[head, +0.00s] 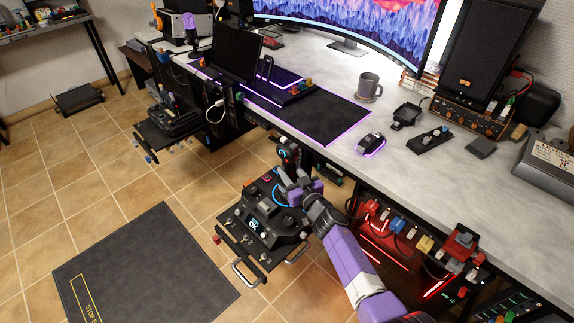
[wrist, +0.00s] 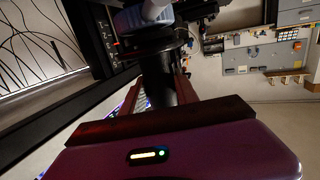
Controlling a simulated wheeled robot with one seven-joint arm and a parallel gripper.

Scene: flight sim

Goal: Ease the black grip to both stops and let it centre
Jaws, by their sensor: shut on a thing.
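The black grip (head: 289,153) stands on a dark control box (head: 262,222) with switches, a blue-lit ring and a small display, mounted below the desk's front edge. My gripper (head: 287,178) reaches it from the lower right at the end of my purple arm. In the wrist view a black column (wrist: 184,90) of the grip lies between the dark red fingers of my gripper (wrist: 160,88), which is shut on it. My gripper hides the lower part of the grip in the head view. The grip looks close to upright; its exact tilt is hard to tell.
The desk (head: 325,70) edge runs close beside my arm, with a mouse (head: 370,142) and mug (head: 368,87) on top. A red-lit unit with several coloured parts (head: 398,225) stands right of my forearm. A dark mat (head: 145,268) lies on open tiled floor at left.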

